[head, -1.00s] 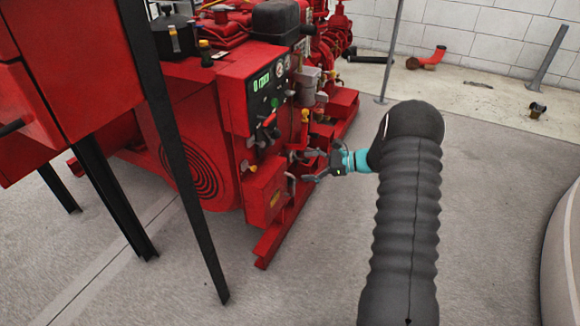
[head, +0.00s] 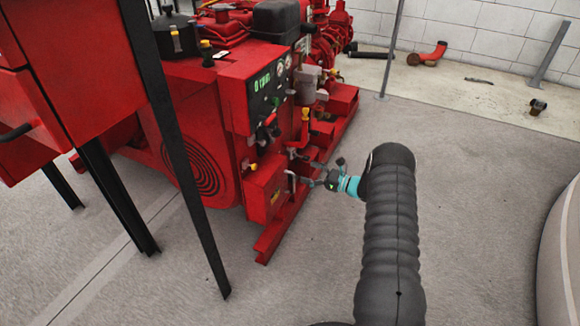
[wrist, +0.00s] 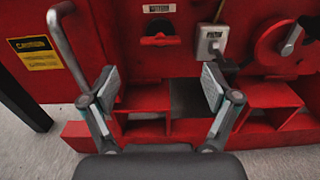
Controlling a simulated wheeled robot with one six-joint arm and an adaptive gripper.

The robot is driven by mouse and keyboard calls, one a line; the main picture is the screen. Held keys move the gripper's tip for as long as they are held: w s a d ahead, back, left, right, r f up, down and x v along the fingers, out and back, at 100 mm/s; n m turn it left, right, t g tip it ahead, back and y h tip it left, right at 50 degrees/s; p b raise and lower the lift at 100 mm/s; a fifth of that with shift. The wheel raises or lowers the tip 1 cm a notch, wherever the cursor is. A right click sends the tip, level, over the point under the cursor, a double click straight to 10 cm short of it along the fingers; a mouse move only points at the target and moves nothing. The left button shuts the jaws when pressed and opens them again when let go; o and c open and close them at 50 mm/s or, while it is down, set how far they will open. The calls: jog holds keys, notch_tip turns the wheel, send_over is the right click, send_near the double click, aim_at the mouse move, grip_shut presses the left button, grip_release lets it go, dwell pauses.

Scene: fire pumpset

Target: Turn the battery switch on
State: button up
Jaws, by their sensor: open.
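In the wrist view a red rotary knob (wrist: 160,39) sits on the red panel under a small label (wrist: 159,8). The label is too small to read surely; this knob looks like the battery switch. My gripper (wrist: 160,88) is open and empty, its two padded fingers wide apart. In the picture the knob lies above and between the fingertips, and no contact shows. In the head view my gripper (head: 306,173) is beside the lower red box (head: 265,190) of the pump set; the knob cannot be made out there.
A metal handle (wrist: 72,50) stands out left of the knob, near a yellow caution label (wrist: 35,53). A grey switch box (wrist: 211,41) and a round red part (wrist: 283,42) are to the right. A red base frame runs below. The floor right of the pump set is open.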

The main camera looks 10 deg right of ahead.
jog(key=x, duration=0.7)
jog(key=shift+w+a, duration=0.25)
jog(key=shift+s, duration=0.1)
jog(key=c, duration=1.1)
